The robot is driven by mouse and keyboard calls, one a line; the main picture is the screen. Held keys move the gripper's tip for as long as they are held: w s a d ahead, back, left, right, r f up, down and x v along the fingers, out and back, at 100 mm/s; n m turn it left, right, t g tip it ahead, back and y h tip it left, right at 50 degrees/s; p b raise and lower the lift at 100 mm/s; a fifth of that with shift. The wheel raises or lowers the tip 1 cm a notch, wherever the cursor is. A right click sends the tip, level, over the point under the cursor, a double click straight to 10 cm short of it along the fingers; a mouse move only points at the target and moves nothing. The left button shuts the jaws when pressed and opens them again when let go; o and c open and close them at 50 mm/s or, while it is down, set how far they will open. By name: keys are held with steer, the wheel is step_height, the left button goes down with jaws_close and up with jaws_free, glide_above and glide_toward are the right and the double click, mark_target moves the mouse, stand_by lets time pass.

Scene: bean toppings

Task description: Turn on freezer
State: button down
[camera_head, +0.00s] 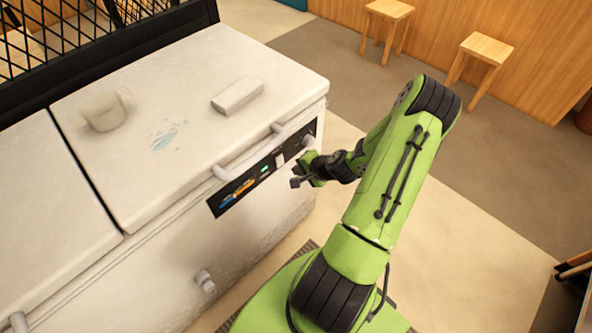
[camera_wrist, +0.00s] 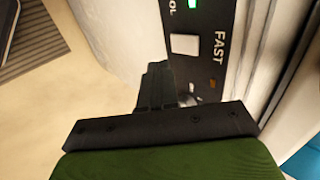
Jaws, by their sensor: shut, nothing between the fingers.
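The white chest freezer (camera_head: 245,245) stands at the left with its lid shut. Its black control panel (camera_head: 230,197) is on the upper front, below the lid handle. The panel has a green light (camera_head: 264,169) that looks lit, a white switch (camera_head: 280,160) and a round knob (camera_head: 308,142). In the wrist view the panel (camera_wrist: 207,70) shows a white square switch (camera_wrist: 184,44) beside the word FAST, with the green light (camera_wrist: 193,3) above. My gripper (camera_head: 296,182) is shut and empty, just in front of the panel's right part. Its black fingers (camera_wrist: 157,78) hide part of the panel; contact cannot be told.
A mug (camera_head: 104,111) and a white block (camera_head: 237,96) sit on the freezer lid. The lid handle (camera_head: 250,152) juts out above the panel. A small pipe fitting (camera_head: 205,281) sticks out low on the front. Wooden stools (camera_head: 487,48) stand far off; the floor between is clear.

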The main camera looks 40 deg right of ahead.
steer(key=p+v, duration=0.1)
steer(key=v, duration=0.7)
steer(key=shift+w+p, duration=0.2)
steer(key=shift+p, duration=0.15)
steer(key=s+f+t+p, duration=0.1)
steer(key=s+f+t, duration=0.2)
steer(key=f+t, duration=0.1)
steer(key=shift+f+p, duration=0.35)
steer(key=shift+f, duration=0.45)
